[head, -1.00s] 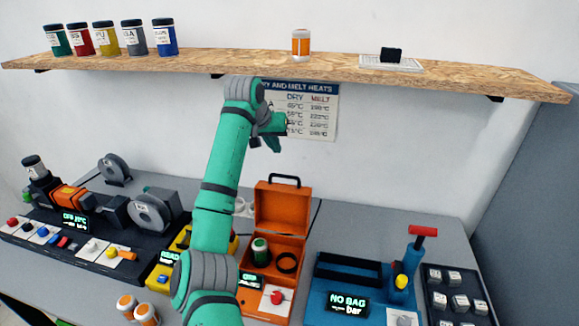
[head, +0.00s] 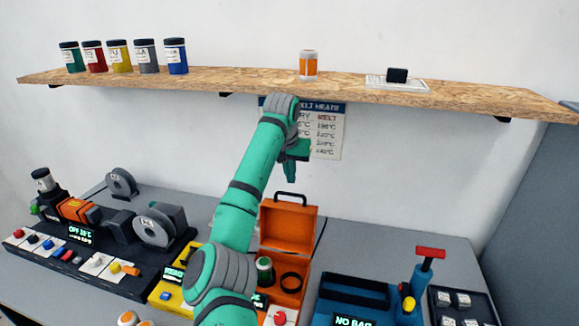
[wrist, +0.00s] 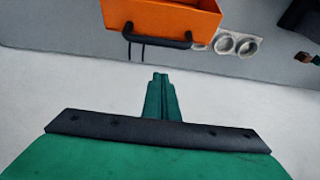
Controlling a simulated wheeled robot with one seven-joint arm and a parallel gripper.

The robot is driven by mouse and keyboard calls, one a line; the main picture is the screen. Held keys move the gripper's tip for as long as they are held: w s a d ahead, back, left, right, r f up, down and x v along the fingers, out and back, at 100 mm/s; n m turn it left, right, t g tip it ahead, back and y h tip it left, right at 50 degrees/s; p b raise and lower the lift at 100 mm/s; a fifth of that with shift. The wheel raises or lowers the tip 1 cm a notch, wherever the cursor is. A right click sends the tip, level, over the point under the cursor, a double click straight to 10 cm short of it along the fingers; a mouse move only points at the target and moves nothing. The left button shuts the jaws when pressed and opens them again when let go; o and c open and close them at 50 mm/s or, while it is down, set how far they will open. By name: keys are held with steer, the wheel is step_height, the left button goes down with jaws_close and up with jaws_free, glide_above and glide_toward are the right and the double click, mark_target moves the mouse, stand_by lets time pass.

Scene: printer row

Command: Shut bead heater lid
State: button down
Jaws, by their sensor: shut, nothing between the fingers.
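The bead heater is an orange box whose lid (head: 288,227) stands open and upright at the back, with a dark handle (head: 290,196) on its top edge. Its open body (head: 299,300) holds a green-labelled jar (head: 265,269) and a dark ring (head: 290,282). My gripper (head: 291,178) is shut and empty, pointing down above and behind the lid, near the wall; it appears apart from the handle. In the wrist view the closed fingers (wrist: 160,78) show below the orange lid (wrist: 165,14) and its handle (wrist: 157,40), with a gap between.
A wooden shelf (head: 440,92) with several jars runs above my arm. A blue bag sealer (head: 350,292) with a red-handled pump stands right of the heater. A yellow device (head: 175,287) and a dark spool machine stand left. A wall chart (head: 328,135) hangs behind my gripper.

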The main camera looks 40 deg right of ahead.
steer(key=shift+s+a+f, duration=0.3)
steer(key=shift+s+a, duration=0.3)
steer(key=shift+a, duration=0.1)
steer(key=shift+s+a+f, duration=0.25)
steer(key=shift+s+a, duration=0.35)
steer(key=shift+a, duration=0.1)
